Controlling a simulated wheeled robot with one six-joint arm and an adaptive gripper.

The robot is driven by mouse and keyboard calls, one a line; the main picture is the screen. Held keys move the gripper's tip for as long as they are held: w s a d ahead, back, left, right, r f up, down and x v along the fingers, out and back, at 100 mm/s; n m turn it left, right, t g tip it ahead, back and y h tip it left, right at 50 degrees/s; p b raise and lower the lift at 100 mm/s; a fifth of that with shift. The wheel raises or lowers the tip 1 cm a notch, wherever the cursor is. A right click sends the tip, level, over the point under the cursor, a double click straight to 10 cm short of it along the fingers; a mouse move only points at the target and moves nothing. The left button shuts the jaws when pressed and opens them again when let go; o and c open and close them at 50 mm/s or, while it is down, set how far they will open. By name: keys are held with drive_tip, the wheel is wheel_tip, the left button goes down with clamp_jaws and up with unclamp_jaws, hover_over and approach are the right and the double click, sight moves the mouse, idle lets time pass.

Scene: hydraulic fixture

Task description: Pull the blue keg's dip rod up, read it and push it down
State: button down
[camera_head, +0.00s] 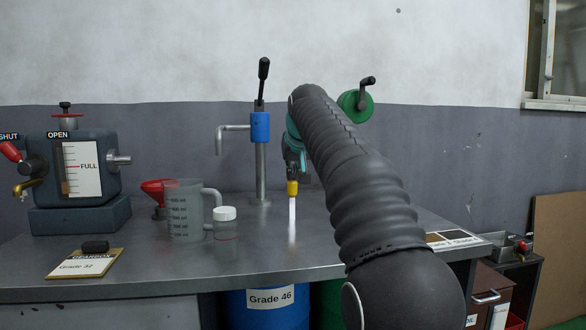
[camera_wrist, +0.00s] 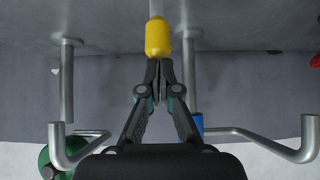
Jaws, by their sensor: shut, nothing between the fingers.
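The dip rod shows as a yellow knob (camera_head: 292,188) on a pale, upright rod standing out of the bench top. In the wrist view the knob (camera_wrist: 158,37) is at the top centre, with a short piece of rod beyond it. No marks on the rod can be read. My gripper (camera_head: 293,177) is pointing down just above the knob. Its fingers (camera_wrist: 162,66) are closed together with nothing between them, their tips at or very near the knob's end; I cannot tell if they touch. The blue keg (camera_head: 265,312), labelled Grade 46, is under the bench, its top hidden.
A pump with a blue collar (camera_head: 260,127) stands left of the rod. A measuring jug (camera_head: 184,215), white-capped bottle (camera_head: 225,240) and red funnel (camera_head: 154,189) are farther left, near the gearbox (camera_head: 80,165). A green keg (camera_head: 328,300) is beside the blue one.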

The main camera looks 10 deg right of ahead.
sight(293, 192)
drive_tip(key=shift+f+b, duration=1.2)
drive_tip(key=shift+f, duration=1.6)
drive_tip(key=w+r+p+v, duration=0.2)
drive_tip(key=p+v, duration=0.3)
drive_tip(key=v, duration=0.9)
drive_tip(key=s+f+g, duration=0.3)
drive_tip(key=s+f, duration=3.1)
drive_tip(key=s, duration=0.1)
drive_tip(key=shift+s, duration=0.2)
